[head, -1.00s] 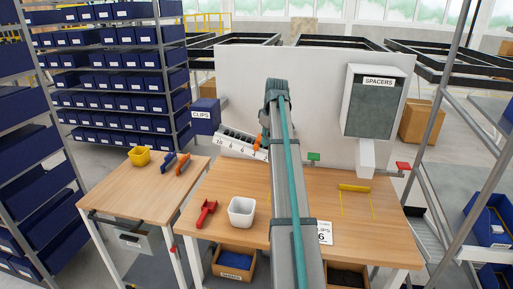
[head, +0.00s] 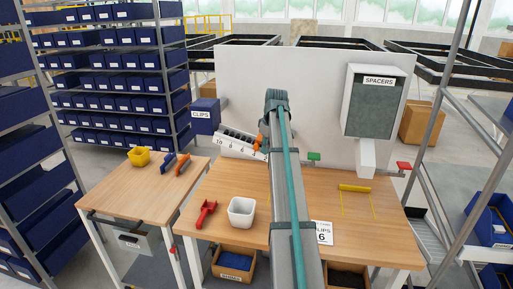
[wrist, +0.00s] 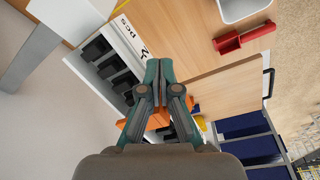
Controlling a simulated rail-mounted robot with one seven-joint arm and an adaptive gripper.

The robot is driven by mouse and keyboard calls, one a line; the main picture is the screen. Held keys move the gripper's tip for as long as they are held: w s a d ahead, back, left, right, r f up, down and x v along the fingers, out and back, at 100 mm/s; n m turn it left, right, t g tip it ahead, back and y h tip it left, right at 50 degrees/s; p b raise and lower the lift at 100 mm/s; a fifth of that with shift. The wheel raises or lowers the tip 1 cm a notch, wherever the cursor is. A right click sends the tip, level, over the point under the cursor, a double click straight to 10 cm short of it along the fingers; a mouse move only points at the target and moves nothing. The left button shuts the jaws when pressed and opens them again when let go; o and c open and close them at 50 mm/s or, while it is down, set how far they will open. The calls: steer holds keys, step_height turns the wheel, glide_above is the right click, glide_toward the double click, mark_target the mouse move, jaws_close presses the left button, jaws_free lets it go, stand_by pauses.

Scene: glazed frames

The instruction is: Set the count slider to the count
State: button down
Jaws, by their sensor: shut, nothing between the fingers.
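The count slider's white numbered scale (head: 236,144) is mounted low on the white back panel, just left of my arm, with dark slots along it. It also shows in the wrist view (wrist: 104,68), partly behind my gripper. An orange part (head: 262,142), perhaps the slider's knob, is at its right end beside my arm. Orange also shows in the wrist view (wrist: 158,117), partly covered by my fingers. My gripper (wrist: 160,66) is shut and empty, its fingertips over the scale's edge; contact is unclear. A white card (head: 322,234) on the bench reads CLIPS and 6.
A white cup (head: 241,212) and a red scoop (head: 206,213) stand on the bench (head: 220,182). A grey SPACERS dispenser (head: 376,104) hangs at right; a blue CLIPS bin (head: 206,116) is at left. Yellow lines (head: 357,203) mark a clear bench patch.

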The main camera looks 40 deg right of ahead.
steer(key=shift+w+a, duration=0.1)
steer(key=shift+w+a+r+p, duration=1.1)
steer(key=shift+w+a+r, duration=0.45)
steer(key=shift+w+a, duration=2.15)
step_height(320, 180, up, 7)
steer(key=d+p, duration=0.1)
steer(key=p, duration=0.2)
steer(key=shift+s+d+f+p, duration=0.2)
steer(key=shift+s+d+p, duration=0.05)
steer(key=shift+s+p, duration=0.15)
stand_by(0.5)
steer(key=shift+w, duration=0.1)
stand_by(0.3)
